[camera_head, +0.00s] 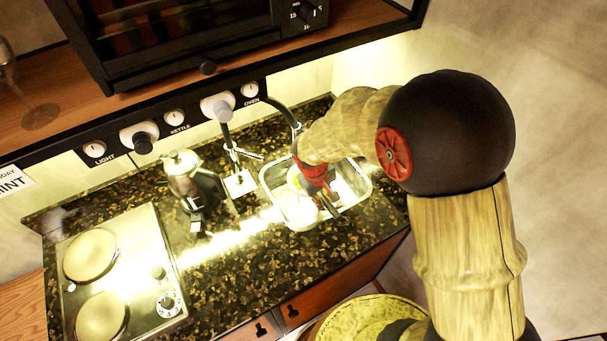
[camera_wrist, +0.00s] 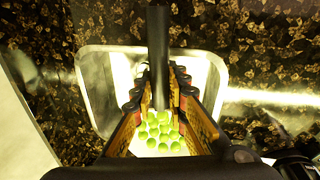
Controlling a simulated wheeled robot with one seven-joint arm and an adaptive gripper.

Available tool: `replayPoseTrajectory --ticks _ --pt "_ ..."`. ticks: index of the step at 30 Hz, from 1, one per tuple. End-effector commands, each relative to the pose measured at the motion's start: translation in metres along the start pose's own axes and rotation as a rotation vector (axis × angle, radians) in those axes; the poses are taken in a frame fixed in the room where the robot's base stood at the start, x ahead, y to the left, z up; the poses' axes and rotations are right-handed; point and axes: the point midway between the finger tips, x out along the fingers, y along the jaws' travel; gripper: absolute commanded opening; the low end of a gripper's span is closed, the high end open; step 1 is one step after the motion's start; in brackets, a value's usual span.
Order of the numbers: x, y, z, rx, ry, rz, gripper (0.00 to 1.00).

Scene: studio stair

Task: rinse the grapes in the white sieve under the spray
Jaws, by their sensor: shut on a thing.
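My gripper (camera_head: 328,203) is low over the sink (camera_head: 364,172) and shut on a dark bar (camera_wrist: 158,55), which appears to be the handle of the white sieve (camera_head: 295,185). The bar runs between my fingers. Green grapes (camera_wrist: 161,132) lie in a pile in the sieve, below the near end of the bar. My fingers and wrist hide much of the sieve. A dark tap with a hose (camera_head: 297,126) stands behind the sink. I cannot tell whether water is flowing.
A metal kettle (camera_head: 190,178) stands on the dark speckled counter (camera_head: 215,265) left of the sink. A hob (camera_head: 133,262) with two round plates is at the far left. A wall panel with knobs (camera_head: 175,118) runs above the counter.

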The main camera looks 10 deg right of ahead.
Motion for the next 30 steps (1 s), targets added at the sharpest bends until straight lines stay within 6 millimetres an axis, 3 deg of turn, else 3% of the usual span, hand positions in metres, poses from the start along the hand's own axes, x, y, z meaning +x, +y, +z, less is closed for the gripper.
replayPoseTrajectory --ticks 15,30 --pt "-0.002 -0.007 0.031 0.000 0.001 0.000 0.00" --pt "-0.002 -0.007 0.032 0.000 0.001 0.000 0.00"
